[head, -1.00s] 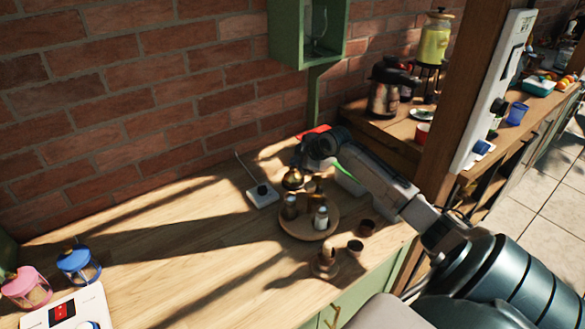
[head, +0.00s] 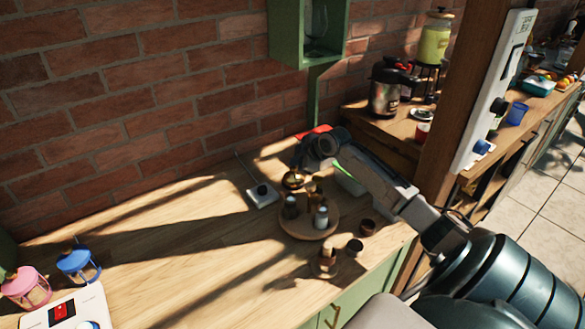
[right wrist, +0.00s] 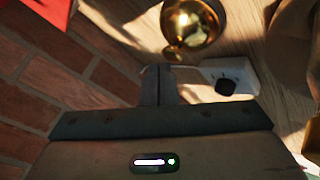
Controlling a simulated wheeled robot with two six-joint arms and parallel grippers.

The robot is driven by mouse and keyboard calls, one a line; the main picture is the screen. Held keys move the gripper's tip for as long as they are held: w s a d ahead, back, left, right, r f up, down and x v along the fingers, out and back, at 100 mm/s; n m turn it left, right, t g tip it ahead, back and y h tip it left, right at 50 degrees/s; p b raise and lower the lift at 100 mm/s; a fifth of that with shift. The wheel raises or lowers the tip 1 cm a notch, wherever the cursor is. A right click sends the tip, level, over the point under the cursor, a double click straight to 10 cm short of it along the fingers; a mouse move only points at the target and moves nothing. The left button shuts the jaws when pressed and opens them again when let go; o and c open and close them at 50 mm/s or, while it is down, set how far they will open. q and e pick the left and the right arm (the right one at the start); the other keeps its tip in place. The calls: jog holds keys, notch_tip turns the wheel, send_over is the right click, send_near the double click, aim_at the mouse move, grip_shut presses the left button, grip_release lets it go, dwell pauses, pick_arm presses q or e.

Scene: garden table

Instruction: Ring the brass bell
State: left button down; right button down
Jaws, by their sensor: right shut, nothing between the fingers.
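The brass bell (head: 293,180) is a small, shiny gold dome near the back of the wooden counter, just behind a round tray. In the right wrist view the bell (right wrist: 190,24) is at the top, with a small brass knob at its lower edge. My right gripper (head: 299,160) is at the bell, reaching in from the right. In the right wrist view its fingers (right wrist: 158,72) are together and empty, their tips close below the knob. I cannot tell whether they touch it. My left gripper is not in view.
A round wooden tray (head: 299,230) with several small bottles stands in front of the bell. A white switch box (head: 262,196) is to its left, a red object (head: 315,131) behind. Small cups stand near the front edge. The counter's left middle is clear.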

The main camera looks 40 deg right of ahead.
jog(key=shift+f, duration=0.45)
dwell(0.3)
jog(key=shift+r+p, duration=0.45)
jog(key=shift+r, duration=0.15)
notch_tip(320, 180, up, 6)
jog(key=p, duration=0.4)
jog(key=shift+p, duration=0.35)
jog(key=shift+r, duration=0.1)
dwell(0.5)
